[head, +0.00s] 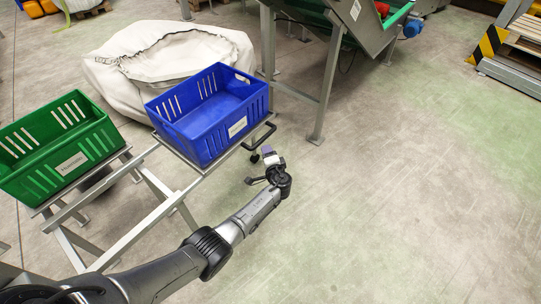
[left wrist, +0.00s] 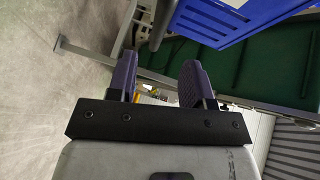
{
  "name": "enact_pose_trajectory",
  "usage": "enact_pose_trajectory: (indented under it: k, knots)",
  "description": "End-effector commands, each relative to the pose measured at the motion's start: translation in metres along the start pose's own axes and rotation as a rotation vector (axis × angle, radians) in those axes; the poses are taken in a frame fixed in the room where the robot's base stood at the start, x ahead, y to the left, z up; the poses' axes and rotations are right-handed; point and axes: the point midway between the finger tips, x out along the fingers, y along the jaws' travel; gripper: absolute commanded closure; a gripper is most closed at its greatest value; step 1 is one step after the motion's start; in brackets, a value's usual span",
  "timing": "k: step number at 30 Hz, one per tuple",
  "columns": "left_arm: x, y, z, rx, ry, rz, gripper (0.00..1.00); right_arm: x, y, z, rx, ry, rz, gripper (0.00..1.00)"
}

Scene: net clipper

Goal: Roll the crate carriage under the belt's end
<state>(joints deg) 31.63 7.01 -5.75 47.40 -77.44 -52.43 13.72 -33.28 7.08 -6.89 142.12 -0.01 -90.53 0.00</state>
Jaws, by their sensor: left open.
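The crate carriage is a grey metal frame (head: 165,190) with a blue crate (head: 195,138) on its right end and a green crate (head: 45,172) on its left end. A black handle (head: 262,138) sticks out at its right end, beside the blue crate. The belt's end (head: 357,18) is at the top, on grey legs behind the carriage. My left gripper (head: 266,160) is just below the handle, apart from it. In the left wrist view its two purple fingers (left wrist: 158,80) are spread with nothing held between them. The blue crate shows at that view's top right (left wrist: 225,20).
A large white sack (head: 165,65) stands behind the blue crate, close to the belt stand's legs (head: 325,95). A yellow-black striped barrier (head: 490,43) is at the far right. The concrete floor (head: 410,200) on the right is clear.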

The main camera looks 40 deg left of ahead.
Motion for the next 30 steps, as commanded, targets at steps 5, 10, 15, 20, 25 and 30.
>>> enact_pose_trajectory:
  k: [5, 10, 15, 20, 25, 30]
  knots:
    - [-0.025, -0.002, -0.001, 0.0, 0.001, 0.001, 0.54, -0.015, 0.001, -0.005, -0.003, 0.0, 0.002, 0.57]
    - [-0.036, -0.001, 0.0, -0.001, 0.001, 0.001, 0.54, -0.019, 0.002, -0.006, -0.002, 0.0, 0.002, 0.57]
    - [-0.039, 0.001, 0.0, 0.0, 0.0, 0.001, 0.54, -0.02, 0.001, -0.006, 0.0, 0.0, 0.0, 0.57]
    - [-0.039, 0.001, 0.0, 0.0, 0.0, 0.001, 0.54, -0.02, 0.0, -0.007, 0.003, 0.001, -0.003, 0.57]
    - [-0.041, 0.001, 0.002, 0.005, -0.001, 0.004, 0.54, -0.022, -0.001, -0.008, 0.007, 0.001, -0.005, 0.57]
    - [-0.046, 0.007, 0.021, 0.041, -0.013, 0.021, 0.54, -0.037, -0.001, -0.013, 0.008, 0.001, -0.006, 0.57]
